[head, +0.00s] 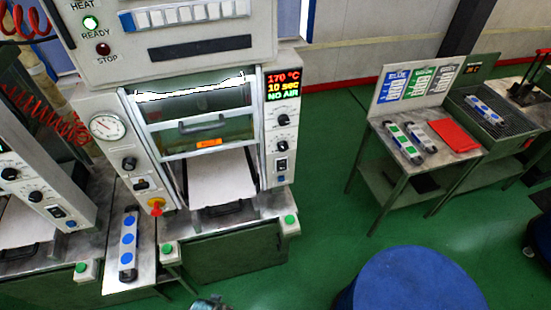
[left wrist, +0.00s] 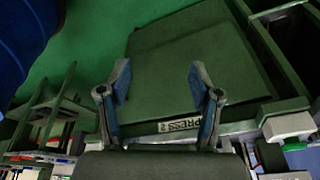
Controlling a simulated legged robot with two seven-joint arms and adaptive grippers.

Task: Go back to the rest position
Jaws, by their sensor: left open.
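My left gripper (left wrist: 160,82) is open and empty in the left wrist view, its two fingers apart in front of a dark green cabinet (left wrist: 190,70) with a "PRESS 2" label. In the head view only a small grey piece of a gripper shows at the bottom edge, and I cannot tell its jaws there. My right gripper is not in view. The press (head: 138,145) stands at the centre left of the head view, its display reading 170 °C, 10 sec and NO AIR. A mould with blue dots (head: 128,245) lies on the narrow shelf left of it.
A blue drum (head: 412,285) stands at the bottom right. Another blue-dotted mould (head: 484,110) lies on a grille. Green floor (head: 318,200) is clear between press and table.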

